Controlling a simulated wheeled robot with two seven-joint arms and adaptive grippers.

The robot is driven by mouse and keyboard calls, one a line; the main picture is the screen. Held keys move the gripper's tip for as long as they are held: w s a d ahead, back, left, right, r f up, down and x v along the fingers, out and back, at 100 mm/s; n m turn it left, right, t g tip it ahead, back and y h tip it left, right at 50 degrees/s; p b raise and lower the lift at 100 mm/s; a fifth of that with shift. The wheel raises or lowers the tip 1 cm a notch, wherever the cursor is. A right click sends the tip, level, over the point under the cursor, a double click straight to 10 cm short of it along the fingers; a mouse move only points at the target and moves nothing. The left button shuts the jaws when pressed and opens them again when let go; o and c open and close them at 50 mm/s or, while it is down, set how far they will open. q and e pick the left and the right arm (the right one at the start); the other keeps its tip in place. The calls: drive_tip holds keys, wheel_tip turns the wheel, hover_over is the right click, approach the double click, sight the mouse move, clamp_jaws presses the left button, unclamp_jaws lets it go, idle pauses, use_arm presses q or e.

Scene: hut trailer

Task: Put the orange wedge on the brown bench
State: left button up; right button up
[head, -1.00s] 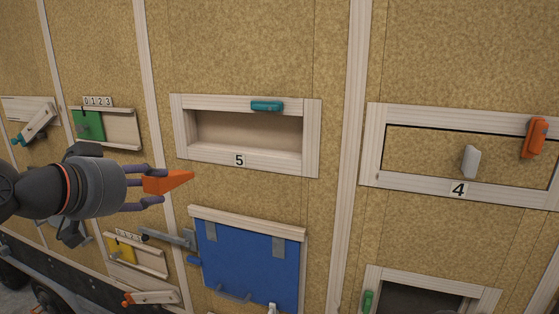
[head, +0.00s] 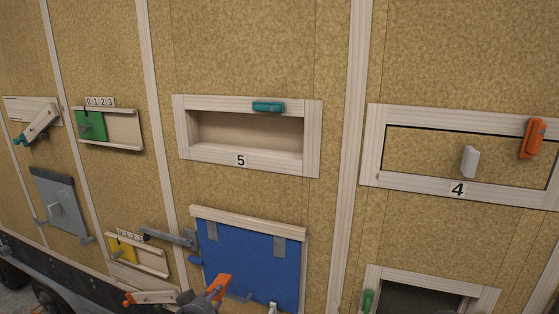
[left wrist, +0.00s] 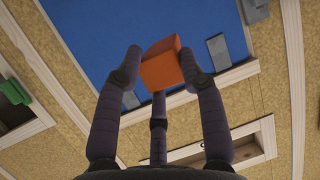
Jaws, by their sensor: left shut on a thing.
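The orange wedge (head: 219,286) is held in my left gripper (head: 205,299) at the bottom of the head view, in front of the lower part of the blue panel. In the left wrist view the wedge (left wrist: 162,66) sits between the fingertips of my left gripper (left wrist: 160,72), which are shut on it. The blue panel lies behind it there. Most of my left gripper and arm is cut off by the lower edge of the head view. The brown bench does not show in either view. My right gripper is not in view.
The trailer wall carries a blue panel (head: 250,262), an open niche marked 5 (head: 247,131), a panel marked 4 (head: 425,155), and a lower opening (head: 415,297) with a green latch (head: 368,300). Small latch boards and a grey panel (head: 62,203) are at left.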

use_arm(q)
drive_tip(key=s+f+n+y, duration=0.1)
drive_tip(key=s+f, duration=0.5)
drive_tip(key=f, duration=0.4)
drive_tip(key=s+f+n+y, duration=0.1)
drive_tip(key=s+f, duration=0.6)
drive_tip(key=f, duration=0.3)
wheel_tip(320, 180, down, 24)
drive_tip(key=b, duration=2.3)
drive_tip(key=shift+w+b, duration=0.3)
drive_tip(key=shift+b, duration=0.1)
drive_tip(key=shift+r, duration=0.15)
